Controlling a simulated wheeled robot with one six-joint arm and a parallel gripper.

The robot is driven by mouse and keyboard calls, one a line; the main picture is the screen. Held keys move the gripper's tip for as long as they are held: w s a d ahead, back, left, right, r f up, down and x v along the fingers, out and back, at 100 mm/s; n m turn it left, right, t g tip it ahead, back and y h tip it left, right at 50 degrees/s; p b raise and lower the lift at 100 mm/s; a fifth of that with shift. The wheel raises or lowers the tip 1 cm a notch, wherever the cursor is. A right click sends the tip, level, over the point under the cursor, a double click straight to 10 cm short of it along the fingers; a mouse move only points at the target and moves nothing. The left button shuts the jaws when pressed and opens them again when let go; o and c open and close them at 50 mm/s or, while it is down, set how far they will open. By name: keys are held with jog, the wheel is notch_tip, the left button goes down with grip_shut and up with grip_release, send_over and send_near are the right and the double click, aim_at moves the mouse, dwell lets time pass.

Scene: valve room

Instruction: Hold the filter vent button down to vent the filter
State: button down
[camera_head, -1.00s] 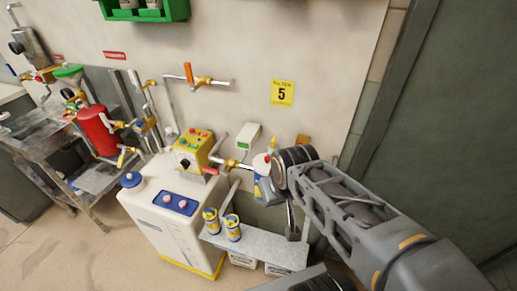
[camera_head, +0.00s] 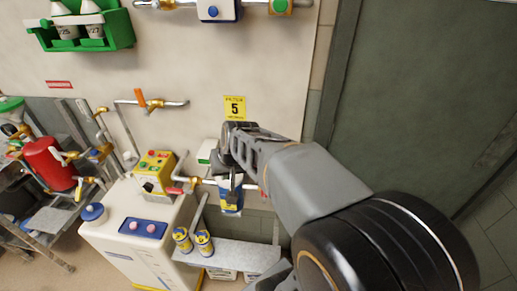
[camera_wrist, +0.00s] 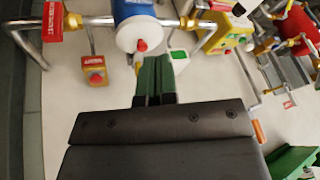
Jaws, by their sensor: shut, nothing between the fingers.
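The filter is a blue cylinder with a white cap in the wrist view (camera_wrist: 135,22). A small red button (camera_wrist: 142,45) sits on the end of its cap. My gripper (camera_wrist: 157,62) shows as two green-sided fingers closed together with nothing between them. In the wrist view the fingertips are beside the button, slightly to its right; I cannot tell whether they touch it. In the head view the blue filter body (camera_head: 231,207) hangs below my gripper (camera_head: 231,186), and my wrist hides its cap and button.
An orange-yellow box with a red button (camera_wrist: 95,75) is close beside the filter. Two small cans (camera_head: 193,242) stand on a grey shelf below.

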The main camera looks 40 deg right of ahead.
jog(key=w+d+r+m+t+p, duration=0.1)
jog(key=w+d+r+m+p, duration=0.1)
jog(key=d, duration=0.7)
jog(key=w+d+r+m+t+h+p, duration=0.1)
jog(key=w+d+r+m+p, duration=0.1)
jog(key=w+d+m, duration=0.2)
jog(key=w+d, duration=0.3)
jog(key=d, duration=0.2)
jog(key=shift+d+m+h, duration=0.3)
jog(key=shift+d, duration=0.05)
jog(key=shift+f, duration=0.1)
notch_tip(320, 180, down, 7)
jog(key=b, duration=0.5)
jog(key=shift+f+b, duration=0.2)
jog(key=shift+b, duration=0.2)
jog(key=shift+f+b, duration=0.65)
jog(key=shift+b, duration=0.1)
jog(key=shift+f+b, duration=1)
jog(key=shift+b, duration=0.15)
dwell(2.6)
